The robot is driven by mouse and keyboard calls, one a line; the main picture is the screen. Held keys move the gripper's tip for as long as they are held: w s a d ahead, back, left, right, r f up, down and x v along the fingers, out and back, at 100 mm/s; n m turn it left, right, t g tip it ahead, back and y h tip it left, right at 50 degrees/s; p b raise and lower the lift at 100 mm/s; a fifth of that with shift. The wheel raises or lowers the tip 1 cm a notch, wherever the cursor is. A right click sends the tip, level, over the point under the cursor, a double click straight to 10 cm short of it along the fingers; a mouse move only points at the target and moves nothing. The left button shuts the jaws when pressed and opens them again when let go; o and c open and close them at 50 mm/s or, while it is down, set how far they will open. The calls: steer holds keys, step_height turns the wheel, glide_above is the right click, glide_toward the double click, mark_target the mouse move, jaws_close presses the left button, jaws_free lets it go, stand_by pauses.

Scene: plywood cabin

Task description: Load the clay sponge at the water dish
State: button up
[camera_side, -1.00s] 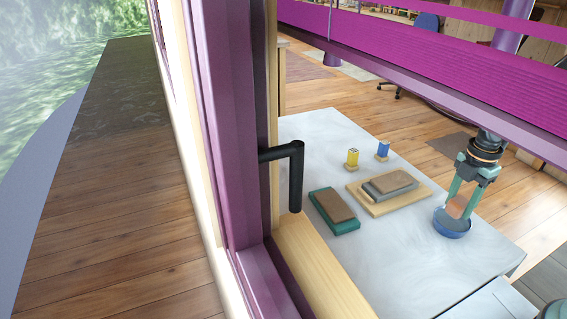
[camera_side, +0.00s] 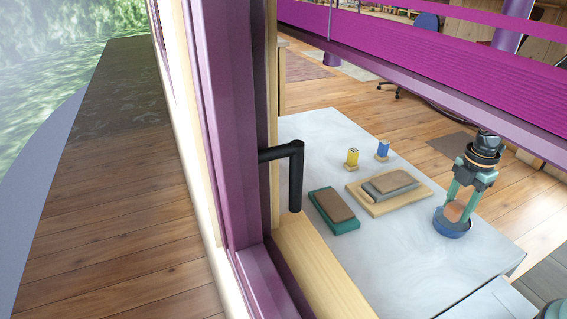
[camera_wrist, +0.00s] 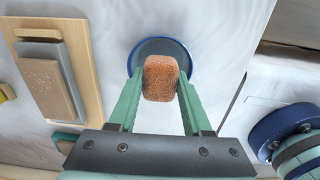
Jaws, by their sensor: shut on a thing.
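The clay-coloured sponge (camera_wrist: 160,79) is held between the two green fingers of my gripper (camera_wrist: 158,88). In the side view my gripper (camera_side: 458,204) points down over the blue-rimmed water dish (camera_side: 452,230), with the sponge (camera_side: 455,211) low at the dish. In the wrist view the dish (camera_wrist: 183,54) lies behind the sponge, and the sponge covers part of its near rim. I cannot tell whether the sponge touches the water.
A wooden board (camera_side: 366,201) with a grey block stands left of the dish. A green tray (camera_side: 340,225) with a brown slab is farther left. A yellow block (camera_side: 352,157) and a blue block (camera_side: 383,148) stand behind. The table front is clear.

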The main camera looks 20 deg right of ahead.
steer(key=shift+f, duration=0.6)
stand_by(1.3)
steer(key=shift+r, duration=0.1)
steer(key=shift+r, duration=3.45)
steer(key=shift+w+a+r+m, duration=0.2)
steer(key=shift+a+r+m, duration=0.1)
steer(key=shift+a+m, duration=0.25)
steer(key=a+r+m, duration=0.7)
steer(key=a+m, duration=0.6)
steer(key=m, duration=0.4)
steer(key=shift+w+r, duration=0.4)
steer(key=shift+w, duration=0.05)
